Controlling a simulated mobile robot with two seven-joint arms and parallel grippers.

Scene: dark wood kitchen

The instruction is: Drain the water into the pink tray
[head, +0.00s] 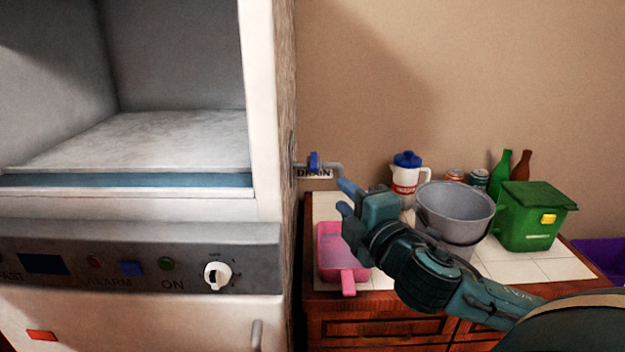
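The pink tray (328,268) sits on the tiled counter top at its left end, with its handle toward me. Its inside looks bluish-purple; I cannot tell whether that is water. A grey drain pipe with a blue valve handle (314,161) comes out of the machine's side above and left of the tray, over a label reading "DRAIN". No stream of water shows at the spout. My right gripper (346,197) is open and empty, its fingers pointing left, just below and right of the spout and above the tray. It hides part of the tray. My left gripper is out of view.
A white jug (406,178), cans and bottles stand behind. The white machine (258,120) fills the left, with an open empty chamber.

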